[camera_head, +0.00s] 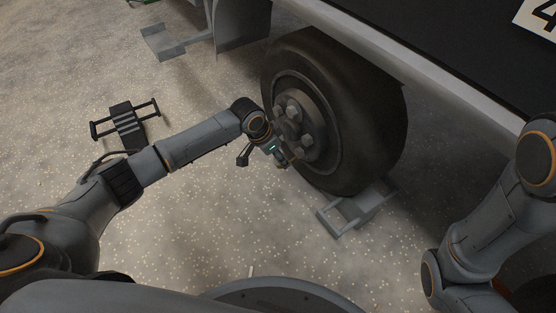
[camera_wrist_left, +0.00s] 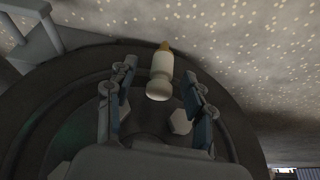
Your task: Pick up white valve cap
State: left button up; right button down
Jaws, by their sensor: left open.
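The white valve cap (camera_wrist_left: 159,80) shows in the left wrist view as a small pale cylinder with a brass-coloured piece (camera_wrist_left: 165,46) at its far end. It lies in the gap between the two fingers of my left gripper (camera_wrist_left: 160,76). The fingers are open, with space visible on both sides of the cap. In the head view my left gripper (camera_head: 272,153) is at the wheel hub, and I cannot make out the cap there. My right arm shows at the right edge, but its gripper is out of view.
The black tyre (camera_head: 378,120) surrounds a hub with several large nuts (camera_head: 293,112). A grey metal chock (camera_head: 352,208) is against the tyre's base. A black pedal-like object (camera_head: 127,124) lies on the speckled floor at left. The trailer body overhangs the wheel.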

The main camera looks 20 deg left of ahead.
pick_arm(q)
jog(key=c, duration=0.8)
jog(key=shift+r, duration=0.1)
jog(key=shift+c, duration=0.2)
